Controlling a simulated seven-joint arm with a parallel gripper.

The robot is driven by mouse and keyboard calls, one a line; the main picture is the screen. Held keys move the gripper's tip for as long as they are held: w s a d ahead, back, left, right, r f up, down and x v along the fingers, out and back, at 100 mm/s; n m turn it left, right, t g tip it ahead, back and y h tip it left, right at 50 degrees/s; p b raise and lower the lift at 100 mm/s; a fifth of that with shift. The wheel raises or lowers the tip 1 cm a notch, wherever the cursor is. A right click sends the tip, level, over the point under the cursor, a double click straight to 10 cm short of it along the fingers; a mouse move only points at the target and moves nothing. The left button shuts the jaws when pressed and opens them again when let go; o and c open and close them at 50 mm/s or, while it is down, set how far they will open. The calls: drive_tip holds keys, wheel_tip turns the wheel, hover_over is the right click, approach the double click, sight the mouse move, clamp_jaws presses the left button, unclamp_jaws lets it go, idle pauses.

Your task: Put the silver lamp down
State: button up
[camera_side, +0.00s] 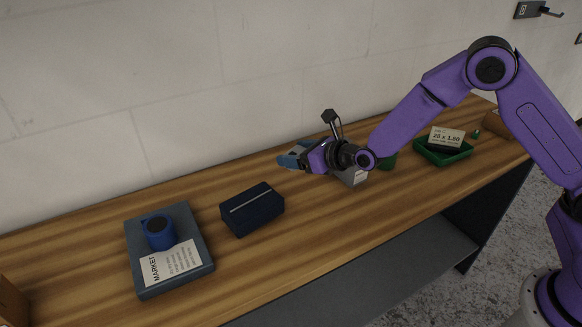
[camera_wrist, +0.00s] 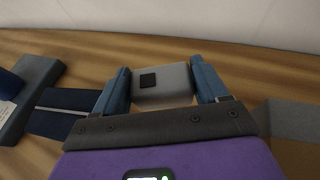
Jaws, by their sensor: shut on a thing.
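My gripper (camera_side: 289,157) is over the back part of the wooden bench, near the wall, with its blue fingers pointing left. In the wrist view my gripper (camera_wrist: 160,72) is shut on the silver lamp (camera_wrist: 175,80), a grey block with a small black square on its face. The lamp sits between both fingers. In the side view the fingers mostly hide it. I cannot tell whether its underside touches the bench top.
On the bench (camera_side: 95,225), a dark blue box (camera_side: 252,210) lies left of my gripper. Further left, a blue-grey tray (camera_side: 190,275) holds a blue cylinder (camera_side: 158,232) and a "MARKET" sheet (camera_side: 170,262). A grey box (camera_side: 353,178) stands under my wrist. A green tray (camera_side: 440,158) is right.

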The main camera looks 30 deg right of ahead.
sight(291, 178)
drive_tip(key=shift+w+a+f, duration=0.15)
drive_tip(key=shift+w+f, duration=0.3)
drive_tip(key=shift+f, duration=0.15)
drive_tip(key=shift+w+a+f, duration=0.15)
drive_tip(key=shift+w+f, duration=0.3)
drive_tip(key=shift+f, duration=1.65)
drive_tip(key=shift+f, duration=0.15)
drive_tip(key=o, duration=1.1)
drive_tip(key=shift+c, duration=0.2)
drive_tip(key=shift+v, duration=3.8)
